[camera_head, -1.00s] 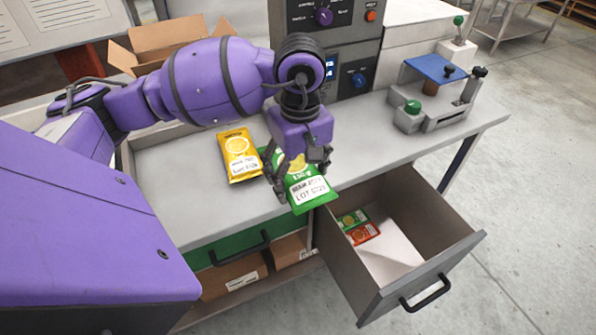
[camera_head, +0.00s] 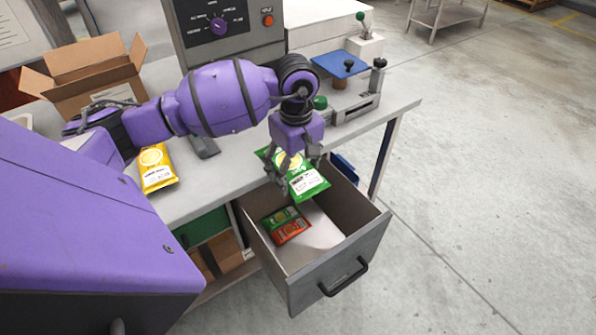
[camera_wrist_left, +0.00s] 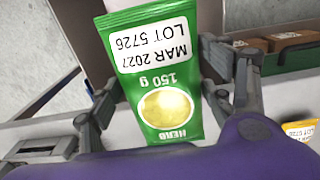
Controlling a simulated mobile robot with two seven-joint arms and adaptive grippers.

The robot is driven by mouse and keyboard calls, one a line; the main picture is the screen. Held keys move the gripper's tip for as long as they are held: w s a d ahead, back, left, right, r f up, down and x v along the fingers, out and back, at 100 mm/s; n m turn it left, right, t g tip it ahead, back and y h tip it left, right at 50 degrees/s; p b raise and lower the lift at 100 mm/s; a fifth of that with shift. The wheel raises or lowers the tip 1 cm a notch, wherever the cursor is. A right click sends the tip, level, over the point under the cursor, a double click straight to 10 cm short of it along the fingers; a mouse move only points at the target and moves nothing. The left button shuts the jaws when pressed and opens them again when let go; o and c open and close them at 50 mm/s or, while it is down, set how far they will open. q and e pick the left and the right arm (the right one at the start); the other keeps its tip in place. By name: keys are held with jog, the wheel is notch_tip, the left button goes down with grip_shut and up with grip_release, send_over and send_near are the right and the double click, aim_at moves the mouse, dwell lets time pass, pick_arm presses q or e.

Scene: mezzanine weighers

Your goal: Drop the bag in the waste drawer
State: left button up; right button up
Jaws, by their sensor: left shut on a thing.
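My left gripper (camera_head: 293,172) is shut on a green bag (camera_head: 308,184) with a white date label. The bag also shows in the left wrist view (camera_wrist_left: 150,75), held between the fingers, its label reading MAR 2027, LOT 5726. In the head view the bag is above the back part of the open waste drawer (camera_head: 335,270). A green packet (camera_head: 279,218) and an orange-red packet (camera_head: 292,231) lie inside the drawer on a pale sheet. My right gripper is not in view.
A yellow bag (camera_head: 155,168) lies on the grey bench at left. An open cardboard box (camera_head: 95,75) stands behind it. A control panel (camera_head: 222,27) and a blue-topped device (camera_head: 340,65) stand at the back. Floor right of the drawer is clear.

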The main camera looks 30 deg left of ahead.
pick_arm(q)
jog(key=shift+w+d+f, duration=0.1)
jog(key=shift+w+d, duration=0.15)
jog(key=shift+w, duration=0.4)
jog(key=shift+w+f, duration=0.1)
jog(key=shift+f, duration=0.05)
jog(key=shift+a+f+b, duration=0.1)
jog(key=shift+f+b, duration=0.2)
jog(key=shift+f, duration=0.35)
notch_tip(320, 180, down, 4)
jog(key=shift+f+b, duration=0.15)
jog(key=shift+b, duration=0.6)
jog(key=o, duration=1.3)
jog(key=shift+o, duration=0.2)
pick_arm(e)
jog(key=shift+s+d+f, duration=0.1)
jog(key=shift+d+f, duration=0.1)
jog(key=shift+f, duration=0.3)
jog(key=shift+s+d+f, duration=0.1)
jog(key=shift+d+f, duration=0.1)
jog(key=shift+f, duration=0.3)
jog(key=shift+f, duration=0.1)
